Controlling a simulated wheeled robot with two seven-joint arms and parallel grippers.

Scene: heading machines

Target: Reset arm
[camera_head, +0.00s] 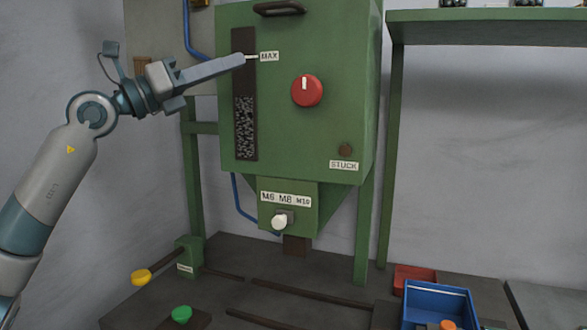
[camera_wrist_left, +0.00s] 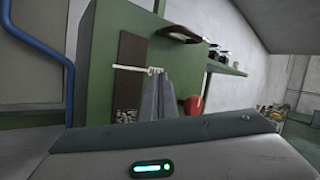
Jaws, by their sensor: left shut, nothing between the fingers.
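My left arm comes in from the left in the head view. Its gripper (camera_head: 243,58) is shut and empty, in front of the green machine (camera_head: 278,112) by the top of the dark level window and the MAX label (camera_head: 269,56). In the left wrist view the shut fingers (camera_wrist_left: 158,78) point at the machine's front, and their tips overlap the MAX label. I cannot tell whether they touch it. My right gripper is not in view.
A red knob (camera_head: 307,90) is on the machine front, with a white knob (camera_head: 282,219) below. A yellow-ended lever (camera_head: 141,277) and green button (camera_head: 181,313) are at the lower left. A blue bin (camera_head: 437,304) stands lower right. A green shelf (camera_head: 487,27) is at upper right.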

